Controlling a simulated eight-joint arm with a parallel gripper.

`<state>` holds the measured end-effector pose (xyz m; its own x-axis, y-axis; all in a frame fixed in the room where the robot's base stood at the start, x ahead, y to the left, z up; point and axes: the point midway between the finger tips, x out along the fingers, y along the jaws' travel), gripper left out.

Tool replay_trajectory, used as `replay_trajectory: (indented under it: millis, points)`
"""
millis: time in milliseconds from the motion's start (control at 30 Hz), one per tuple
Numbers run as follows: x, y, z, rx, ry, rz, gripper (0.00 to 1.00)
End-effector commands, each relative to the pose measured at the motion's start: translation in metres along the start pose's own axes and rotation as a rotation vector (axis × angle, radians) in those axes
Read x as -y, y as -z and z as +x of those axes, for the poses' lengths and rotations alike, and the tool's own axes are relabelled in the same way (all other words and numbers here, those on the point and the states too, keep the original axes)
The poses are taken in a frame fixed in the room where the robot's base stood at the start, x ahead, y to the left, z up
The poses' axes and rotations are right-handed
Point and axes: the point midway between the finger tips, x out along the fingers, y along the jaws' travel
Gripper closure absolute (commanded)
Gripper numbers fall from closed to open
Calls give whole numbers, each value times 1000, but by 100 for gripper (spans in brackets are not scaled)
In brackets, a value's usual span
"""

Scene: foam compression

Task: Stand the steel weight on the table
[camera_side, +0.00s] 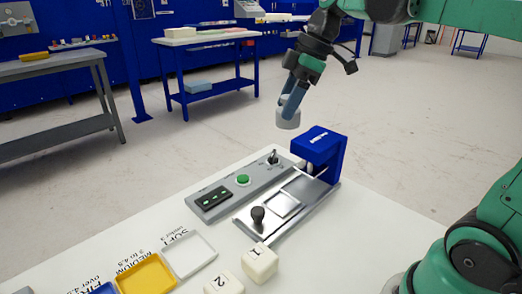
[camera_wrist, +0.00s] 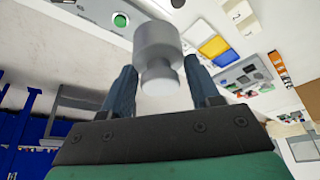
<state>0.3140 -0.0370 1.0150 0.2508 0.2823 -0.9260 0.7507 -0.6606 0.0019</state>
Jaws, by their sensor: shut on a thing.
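The steel weight (camera_side: 288,119) is a grey cylinder with a narrower knob at its top. My gripper (camera_side: 291,102) is shut on it and holds it in the air above the far side of the white table (camera_side: 357,212). In the side view it hangs nearly upright, behind the blue press unit. In the wrist view the weight (camera_wrist: 158,45) sits between the two dark fingers of my gripper (camera_wrist: 163,88), with its knob toward the palm. The fingers partly cover the knob in the side view.
A blue press unit (camera_side: 320,147) with a metal slide plate (camera_side: 258,228) and black knob stands on the table. A grey control panel (camera_side: 228,194) with a green button is beside it. White cubes (camera_side: 260,263) and coloured trays (camera_side: 147,275) lie in front. Bare tabletop shows at the right.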

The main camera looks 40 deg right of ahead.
Motion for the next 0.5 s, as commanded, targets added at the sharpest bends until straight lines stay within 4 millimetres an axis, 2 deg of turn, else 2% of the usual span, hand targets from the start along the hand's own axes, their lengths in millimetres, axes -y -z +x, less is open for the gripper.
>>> replay_trajectory:
  millis: [300,400,500]
  points:
    - [70,-26,2,12,204,-496,100]
    - [85,-32,3,2,252,-606,100]
    - [91,-37,10,-5,274,-660,100]
